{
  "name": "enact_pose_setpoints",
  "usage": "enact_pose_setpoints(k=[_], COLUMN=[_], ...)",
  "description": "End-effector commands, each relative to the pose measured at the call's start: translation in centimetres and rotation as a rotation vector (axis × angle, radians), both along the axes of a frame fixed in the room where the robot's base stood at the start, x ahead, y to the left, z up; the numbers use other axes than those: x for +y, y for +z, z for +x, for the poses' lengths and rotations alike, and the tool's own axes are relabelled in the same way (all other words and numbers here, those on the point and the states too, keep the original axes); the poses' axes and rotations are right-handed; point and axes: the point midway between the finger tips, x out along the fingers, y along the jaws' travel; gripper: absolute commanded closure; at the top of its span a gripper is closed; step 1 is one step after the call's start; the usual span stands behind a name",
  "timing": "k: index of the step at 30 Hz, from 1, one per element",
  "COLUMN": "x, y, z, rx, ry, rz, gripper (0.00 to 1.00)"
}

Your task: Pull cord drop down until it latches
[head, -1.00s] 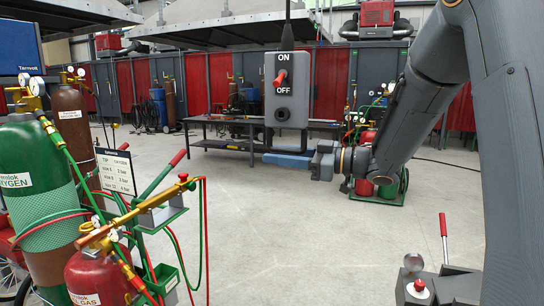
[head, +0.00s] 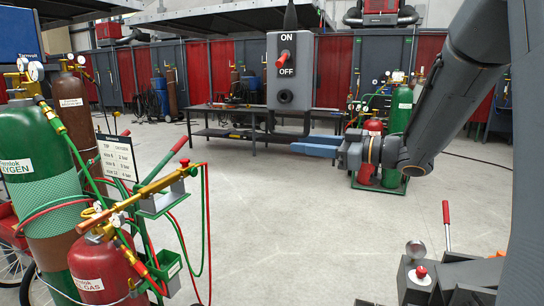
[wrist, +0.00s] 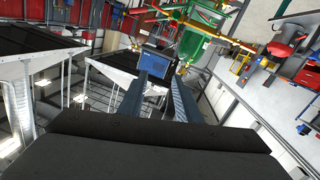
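The cord drop is a grey box (head: 291,92) hanging upright from a dark cord (head: 290,17) near the top middle of the head view. It has ON and OFF lettering, a red-tipped toggle switch (head: 284,57) between the words and a round dark socket below. My gripper (head: 308,147) is lower and to the right of the box in the head view, its blue fingers pointing left. In the wrist view the two fingers (wrist: 161,84) stand apart with nothing between them. I cannot make out the cord drop in the wrist view. The gripper does not touch the box.
A green oxygen cylinder (head: 40,185), a red gas cylinder (head: 105,268) and a torch (head: 150,187) on a stand fill the left. A dark bench (head: 225,134) stands behind the box. More cylinders (head: 370,155) stand beyond my gripper. The middle floor is clear.

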Motion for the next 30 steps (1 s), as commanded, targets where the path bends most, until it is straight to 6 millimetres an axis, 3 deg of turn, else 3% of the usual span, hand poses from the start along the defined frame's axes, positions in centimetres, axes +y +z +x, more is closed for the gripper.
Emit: enact_pose_setpoints(k=[3,7,10,13,17,21,27,30], x=[-0.7,-3.2,-5.4,-7.4,-9.2,-9.4,-7.1,-5.9], y=[-1.5,-4.7,-7.9,-11.5,-16.5,-21.5,-25.3,-26.0], z=[2.6,4.5,4.2,2.4,-2.4,-10.1,-21.0,-24.5], rx=[0.029,0.121,0.23,0.371,0.599,0.888,1.257,1.375], ry=[-0.19,-0.439,-0.608,-0.754,-0.898,-0.988,-0.986,-0.964], rz=[-0.055,-0.137,-0.204,-0.276,-0.368,-0.467,-0.563,-0.588], gripper=[0.69,0.69,0.69,0.69,0.69,0.69,0.69,0.69])
